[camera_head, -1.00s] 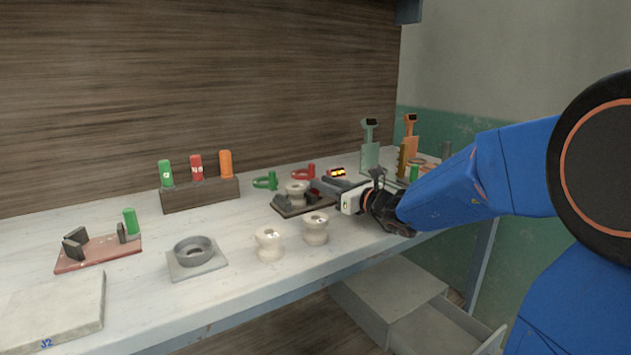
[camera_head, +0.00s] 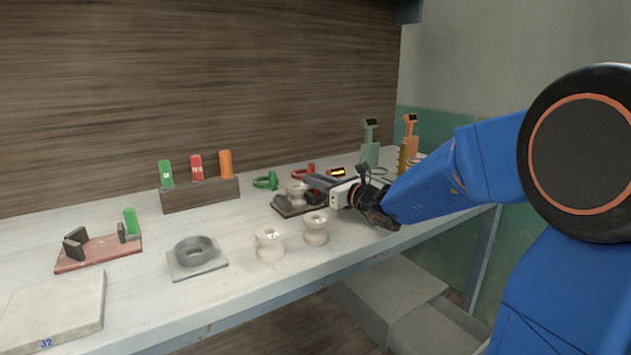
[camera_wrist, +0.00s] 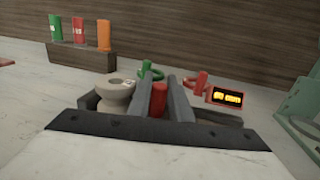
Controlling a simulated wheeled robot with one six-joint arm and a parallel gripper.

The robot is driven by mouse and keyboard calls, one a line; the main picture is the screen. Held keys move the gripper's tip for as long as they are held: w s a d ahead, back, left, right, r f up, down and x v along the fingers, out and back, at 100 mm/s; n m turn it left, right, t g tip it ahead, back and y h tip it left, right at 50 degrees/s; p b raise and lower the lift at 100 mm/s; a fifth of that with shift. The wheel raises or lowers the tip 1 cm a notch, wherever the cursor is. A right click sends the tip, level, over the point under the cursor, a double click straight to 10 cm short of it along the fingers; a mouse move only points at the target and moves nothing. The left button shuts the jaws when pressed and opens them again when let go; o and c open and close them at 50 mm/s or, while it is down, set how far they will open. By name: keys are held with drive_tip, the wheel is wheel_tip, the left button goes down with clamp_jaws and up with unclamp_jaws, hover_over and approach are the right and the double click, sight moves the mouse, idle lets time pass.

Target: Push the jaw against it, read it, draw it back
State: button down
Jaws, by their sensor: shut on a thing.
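A beige spool-shaped piece (camera_head: 296,191) stands upright on a dark measuring fixture (camera_head: 288,211); in the wrist view the spool (camera_wrist: 114,92) is left of my fingers. My gripper (camera_wrist: 160,88) is shut on a red upright knob (camera_wrist: 158,101), at the fixture's right side. The jaw under the knob is mostly hidden by my fingers, so I cannot tell whether it touches the spool. A red-framed display (camera_wrist: 229,97) behind and to the right shows lit amber characters, too small to read; it also shows in the head view (camera_head: 337,171).
Two more beige spools (camera_head: 270,243) (camera_head: 316,228) stand in front of the fixture. Green (camera_head: 265,181) and red (camera_head: 303,171) ring gauges lie behind it. A grey ring on a plate (camera_head: 194,252) and a block with coloured plugs (camera_head: 200,194) are left. Green and orange stands are right.

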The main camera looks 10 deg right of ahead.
drive_tip(key=shift+w+d, duration=0.25)
drive_tip(key=shift+d, duration=0.55)
drive_tip(key=shift+w+d, duration=0.25)
drive_tip(key=shift+d, duration=0.5)
drive_tip(key=c, duration=1.9)
unclamp_jaws()
drive_tip(key=shift+d, duration=0.15)
drive_tip(key=v, duration=1.7)
drive_tip(key=shift+s, duration=0.15)
drive_tip(key=shift+s+d, duration=0.1)
drive_tip(key=shift+d, duration=0.05)
